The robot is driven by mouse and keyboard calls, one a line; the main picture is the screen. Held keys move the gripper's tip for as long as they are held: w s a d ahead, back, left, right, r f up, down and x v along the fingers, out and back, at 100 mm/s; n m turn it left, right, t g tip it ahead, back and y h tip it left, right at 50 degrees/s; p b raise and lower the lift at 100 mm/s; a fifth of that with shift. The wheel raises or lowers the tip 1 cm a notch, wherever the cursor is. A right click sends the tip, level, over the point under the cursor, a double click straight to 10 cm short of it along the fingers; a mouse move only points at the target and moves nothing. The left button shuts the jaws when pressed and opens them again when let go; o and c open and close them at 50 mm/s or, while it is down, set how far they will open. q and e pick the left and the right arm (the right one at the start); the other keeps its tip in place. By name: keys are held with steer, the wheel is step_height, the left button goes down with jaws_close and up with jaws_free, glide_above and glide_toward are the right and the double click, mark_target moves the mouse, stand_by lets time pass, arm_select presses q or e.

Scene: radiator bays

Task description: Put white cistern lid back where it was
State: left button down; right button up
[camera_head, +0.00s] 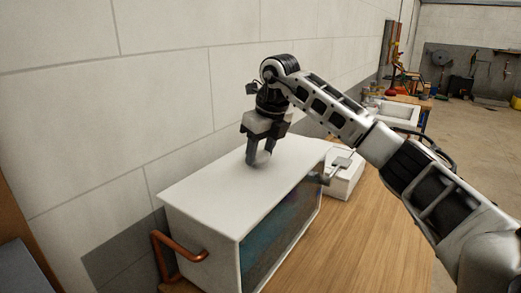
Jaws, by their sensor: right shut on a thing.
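The white cistern lid (225,195) is the broad flat white top on a box-shaped cistern (205,255) with a dark, bluish see-through front. The lid looks level and lies along the cistern's top; I cannot tell whether a thin gap is under it. My right gripper (259,160) points down over the lid's far part, shut on the lid. The fingers hide the part they grip. My left gripper is not in view.
A copper pipe (165,255) bends out at the cistern's left end. A small white box (344,182) with a grey lever stands to the right. The wooden bench top (365,240) is clear at front right. A block wall (160,100) runs close behind.

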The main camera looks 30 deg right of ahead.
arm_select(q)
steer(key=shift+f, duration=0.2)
arm_select(e)
steer(key=shift+f, duration=0.45)
steer(key=o, duration=1.5)
steer(key=shift+c, duration=0.2)
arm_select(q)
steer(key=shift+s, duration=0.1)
arm_select(e)
steer(key=v, duration=1.6)
